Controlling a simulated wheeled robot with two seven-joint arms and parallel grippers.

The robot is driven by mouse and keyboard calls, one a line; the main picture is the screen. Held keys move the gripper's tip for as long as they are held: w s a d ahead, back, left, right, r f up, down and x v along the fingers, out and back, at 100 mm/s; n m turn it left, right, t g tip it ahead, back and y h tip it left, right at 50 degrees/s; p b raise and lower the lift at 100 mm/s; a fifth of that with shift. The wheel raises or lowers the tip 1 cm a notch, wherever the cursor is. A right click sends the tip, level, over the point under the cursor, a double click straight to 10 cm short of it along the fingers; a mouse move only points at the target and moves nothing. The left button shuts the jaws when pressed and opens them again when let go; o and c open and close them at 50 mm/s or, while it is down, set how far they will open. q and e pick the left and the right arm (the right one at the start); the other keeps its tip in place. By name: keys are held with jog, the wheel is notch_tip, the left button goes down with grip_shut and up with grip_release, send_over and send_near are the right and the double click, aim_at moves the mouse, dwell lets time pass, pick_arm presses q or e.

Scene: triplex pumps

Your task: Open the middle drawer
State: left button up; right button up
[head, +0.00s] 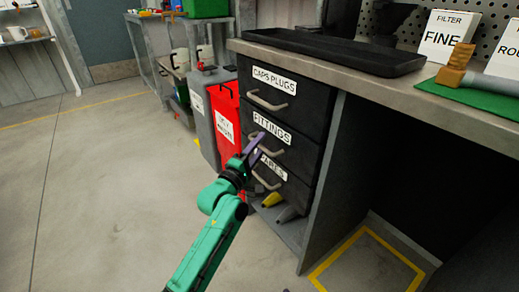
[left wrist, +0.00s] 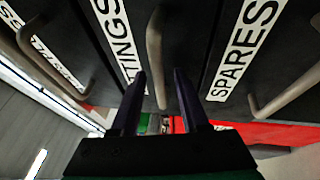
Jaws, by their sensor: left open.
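The middle drawer (head: 278,135) is black, labelled FITTINGS, and looks shut, flush with the drawers above and below. Its pale bar handle (head: 272,152) runs across its front, partly hidden by my gripper. My left gripper (head: 257,146) is open at the left part of this handle. In the left wrist view, the handle (left wrist: 154,50) appears between the two open fingers (left wrist: 160,76). I cannot tell whether the fingers touch it. My right gripper is in neither view.
The CAPS PLUGS drawer (head: 285,88) is above and the SPARES drawer (head: 290,190) below, each with a similar handle. A red bin (head: 226,120) and a grey bin (head: 203,120) stand left of the drawers. The floor in front (head: 110,190) is clear.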

pick_arm(q)
grip_shut()
dwell(1.4)
